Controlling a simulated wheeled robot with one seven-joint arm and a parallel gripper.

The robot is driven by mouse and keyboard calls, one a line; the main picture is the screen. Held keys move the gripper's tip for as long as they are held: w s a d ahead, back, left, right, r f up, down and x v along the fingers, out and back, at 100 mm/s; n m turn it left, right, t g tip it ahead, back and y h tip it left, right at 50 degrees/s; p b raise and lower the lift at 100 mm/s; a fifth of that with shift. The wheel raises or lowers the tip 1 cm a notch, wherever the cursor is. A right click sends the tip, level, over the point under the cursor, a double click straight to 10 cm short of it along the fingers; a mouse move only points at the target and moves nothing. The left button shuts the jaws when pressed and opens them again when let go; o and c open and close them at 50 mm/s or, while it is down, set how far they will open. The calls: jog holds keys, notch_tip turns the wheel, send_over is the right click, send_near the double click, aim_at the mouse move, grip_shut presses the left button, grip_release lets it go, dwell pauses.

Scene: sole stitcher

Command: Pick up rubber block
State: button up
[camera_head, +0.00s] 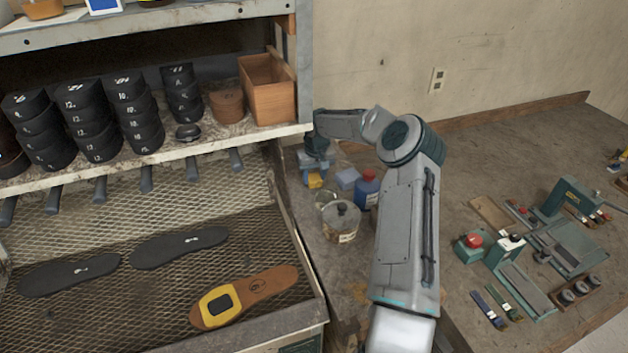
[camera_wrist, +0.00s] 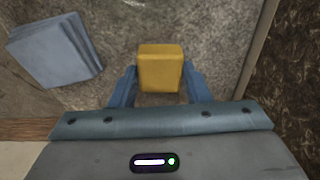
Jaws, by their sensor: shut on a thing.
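The rubber block is a small yellow block (camera_wrist: 160,68) between the two blue fingers of my gripper (camera_wrist: 158,88) in the wrist view. The fingers are shut on its sides. In the head view my gripper (camera_head: 316,172) points down beside the shelf unit, and the yellow block (camera_head: 315,180) shows at its fingertips. I cannot tell whether the block touches the table or is slightly above it.
The shelf unit's post (camera_head: 304,65) is just left.

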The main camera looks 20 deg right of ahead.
aim_at(315, 177)
jog(key=shift+d+r+b, duration=0.1)
jog(key=shift+r+b, duration=0.05)
jog(key=shift+b, duration=0.3)
jog(key=shift+d+r+b, duration=0.1)
jog(key=shift+r+b, duration=0.1)
jog(key=shift+b, duration=0.1)
notch_tip(315, 177, up, 6)
jog(key=shift+b, duration=1.2)
jog(key=d+b, duration=0.2)
jog(key=d, duration=1.7)
jog(key=shift+d+r, duration=0.2)
jog(key=shift+d, duration=0.05)
jog(key=shift+o, duration=1.2)
jog(key=shift+c, duration=0.8)
